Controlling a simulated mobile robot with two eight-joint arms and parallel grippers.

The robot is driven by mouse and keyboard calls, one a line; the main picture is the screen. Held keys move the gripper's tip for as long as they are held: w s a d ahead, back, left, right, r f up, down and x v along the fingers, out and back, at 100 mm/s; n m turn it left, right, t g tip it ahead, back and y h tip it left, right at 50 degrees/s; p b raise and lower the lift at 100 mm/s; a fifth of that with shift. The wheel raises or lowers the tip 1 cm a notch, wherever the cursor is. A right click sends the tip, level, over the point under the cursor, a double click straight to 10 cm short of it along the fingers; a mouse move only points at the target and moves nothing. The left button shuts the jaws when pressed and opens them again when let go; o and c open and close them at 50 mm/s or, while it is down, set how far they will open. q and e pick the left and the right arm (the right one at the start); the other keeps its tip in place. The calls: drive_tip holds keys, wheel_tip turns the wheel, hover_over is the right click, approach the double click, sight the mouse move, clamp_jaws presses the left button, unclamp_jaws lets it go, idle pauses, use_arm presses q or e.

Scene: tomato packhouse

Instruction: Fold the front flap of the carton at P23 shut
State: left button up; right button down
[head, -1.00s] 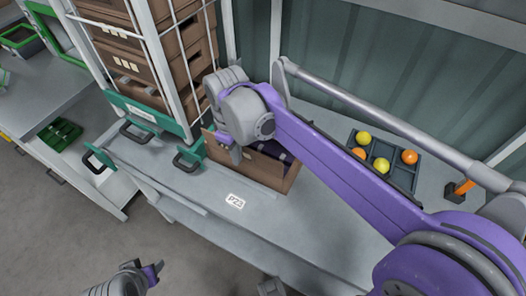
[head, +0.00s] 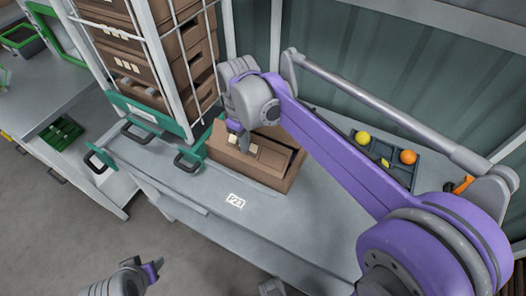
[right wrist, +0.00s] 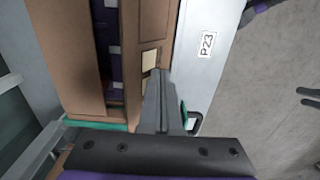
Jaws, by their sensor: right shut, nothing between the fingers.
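The brown carton (head: 268,181) stands on the grey bench behind the P23 label (head: 235,201). Its front flap (head: 236,158) leans inward over the front part of the opening, with cream patches showing near it. In the right wrist view the flap (right wrist: 150,28) lies along the label side, and dark purple contents (right wrist: 106,55) show in a gap beside it. My right gripper (head: 244,146) is shut and empty, its tips at the flap; whether they touch it I cannot tell. The tips also show in the right wrist view (right wrist: 161,76). My left gripper (head: 153,271) is low, away from the carton.
A rack of stacked brown crates (head: 140,50) with a green base (head: 150,115) and dark handles stands left of the carton. A dark tray (head: 385,150) with yellow and orange tomatoes lies right, partly behind my right arm. The bench front around the label is clear.

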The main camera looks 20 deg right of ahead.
sight(252, 141)
drive_tip(key=shift+w+d+f, duration=0.3)
drive_tip(key=shift+w+d, duration=0.05)
drive_tip(key=shift+d, duration=0.15)
drive_tip(key=shift+w+d+f, duration=0.25)
drive_tip(key=shift+w+d, duration=0.1)
drive_tip(key=shift+d, duration=0.1)
drive_tip(key=shift+w+d+f+b, duration=0.25)
drive_tip(key=shift+d+f+b, duration=0.1)
drive_tip(key=shift+f, duration=0.2)
drive_tip(key=shift+w+d+f+b, duration=0.25)
drive_tip(key=shift+f+b, duration=0.05)
drive_tip(key=shift+f, duration=0.25)
drive_tip(key=shift+r, duration=0.1)
wheel_tip(252, 141, up, 8)
drive_tip(key=p, duration=0.5)
drive_tip(key=shift+p, duration=0.35)
